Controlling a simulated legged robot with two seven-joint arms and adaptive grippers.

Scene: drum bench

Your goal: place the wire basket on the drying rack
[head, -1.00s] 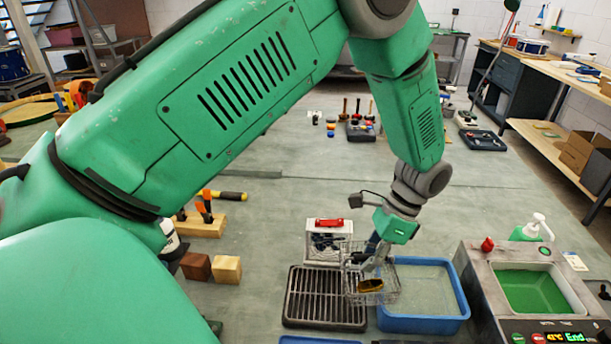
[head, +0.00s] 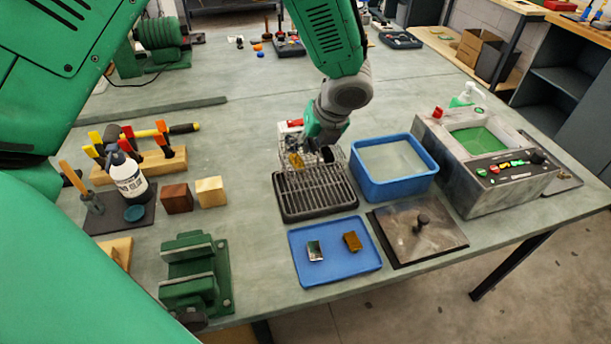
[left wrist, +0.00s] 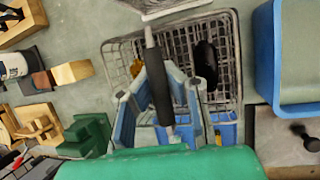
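The wire basket (head: 284,157) is at the far half of the black slatted drying rack (head: 312,196). I cannot tell whether it touches the slats. A yellow-brown part (head: 296,161) and a dark part (head: 327,154) show in it. My left gripper (head: 318,138) is over the basket. In the left wrist view its fingers (left wrist: 162,72) close in on the basket's black handle grip (left wrist: 161,92), with the wire mesh (left wrist: 120,55) beyond. The arm hides part of the basket in the head view. My right gripper is not in view.
A blue tub (head: 397,190) of liquid stands just right of the rack. A blue tray (head: 335,268) with two small parts and a square lid (head: 418,250) lie nearer. A grey machine (head: 490,180) is further right. Wooden blocks (head: 177,198) and a green vise (head: 195,275) are left.

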